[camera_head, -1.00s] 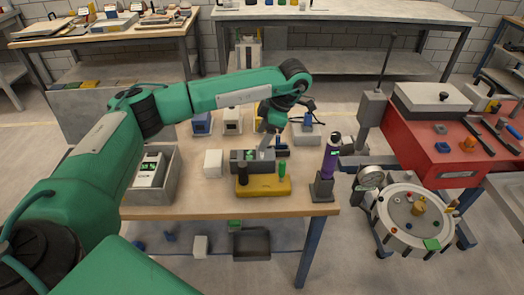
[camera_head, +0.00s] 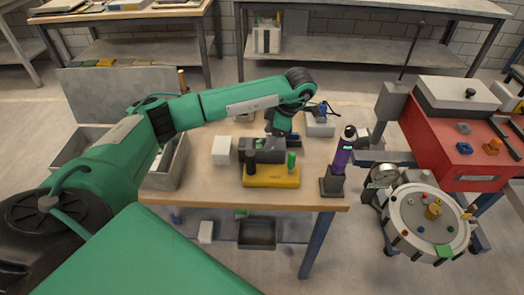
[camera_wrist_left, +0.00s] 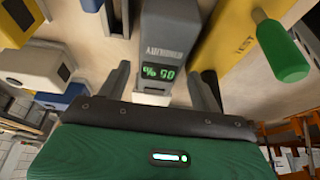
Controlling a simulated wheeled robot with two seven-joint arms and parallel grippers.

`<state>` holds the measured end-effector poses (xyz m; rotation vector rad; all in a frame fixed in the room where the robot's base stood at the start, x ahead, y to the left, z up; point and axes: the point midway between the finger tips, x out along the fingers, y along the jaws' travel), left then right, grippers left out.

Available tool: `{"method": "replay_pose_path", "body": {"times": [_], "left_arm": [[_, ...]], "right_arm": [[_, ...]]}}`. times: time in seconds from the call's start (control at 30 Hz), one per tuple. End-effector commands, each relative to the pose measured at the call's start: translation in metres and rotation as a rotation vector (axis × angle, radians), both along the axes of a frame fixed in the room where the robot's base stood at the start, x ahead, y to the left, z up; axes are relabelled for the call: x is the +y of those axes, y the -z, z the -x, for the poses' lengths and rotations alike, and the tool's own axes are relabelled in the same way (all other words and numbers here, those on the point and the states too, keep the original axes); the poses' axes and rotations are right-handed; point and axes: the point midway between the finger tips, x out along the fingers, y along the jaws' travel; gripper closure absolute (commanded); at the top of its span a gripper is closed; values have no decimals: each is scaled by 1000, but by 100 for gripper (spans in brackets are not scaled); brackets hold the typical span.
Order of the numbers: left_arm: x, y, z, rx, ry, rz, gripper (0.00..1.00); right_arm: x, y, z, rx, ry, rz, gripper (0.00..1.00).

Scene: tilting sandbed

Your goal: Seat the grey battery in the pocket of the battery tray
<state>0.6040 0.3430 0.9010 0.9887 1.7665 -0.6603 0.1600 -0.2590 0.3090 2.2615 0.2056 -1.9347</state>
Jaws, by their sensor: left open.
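A grey block (camera_head: 268,154), which looks like the battery, lies behind a yellow block on the wooden bench. In the left wrist view the grey block (camera_wrist_left: 168,40) shows a lit green percent display at its near end. My left gripper (camera_head: 274,136) is above it, pointing down. In the wrist view its open fingers (camera_wrist_left: 163,86) stand either side of the display end; contact is unclear. A grey open-topped tray (camera_head: 178,163) on the bench's left may be the battery tray; my left arm covers much of it and its pocket is not visible. My right gripper is out of view.
The yellow block (camera_head: 270,177) with black and green posts stands close in front. A white block (camera_head: 221,150) is to the left. The front strip of bench is clear.

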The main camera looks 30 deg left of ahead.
Motion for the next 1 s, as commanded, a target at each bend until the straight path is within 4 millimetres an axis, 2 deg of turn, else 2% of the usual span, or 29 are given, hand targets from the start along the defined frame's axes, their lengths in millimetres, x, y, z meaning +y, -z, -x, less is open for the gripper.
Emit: {"method": "replay_pose_path", "body": {"times": [0.1, 0.23, 0.53, 0.8, 0.87, 1.0], "left_arm": [[2, 4, 1, -1, 0, 1, 35], [7, 15, 6, 3, 0, 2, 35], [19, 43, 13, 1, 1, 1, 35], [20, 47, 13, -1, 0, 0, 35], [20, 47, 13, -1, 0, 0, 44], [20, 47, 13, -1, 0, 0, 72]], "right_arm": [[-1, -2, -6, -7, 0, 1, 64], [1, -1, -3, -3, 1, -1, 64], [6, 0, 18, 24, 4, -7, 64], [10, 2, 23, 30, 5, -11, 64], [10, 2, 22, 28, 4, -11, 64], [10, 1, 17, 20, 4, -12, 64]]}}
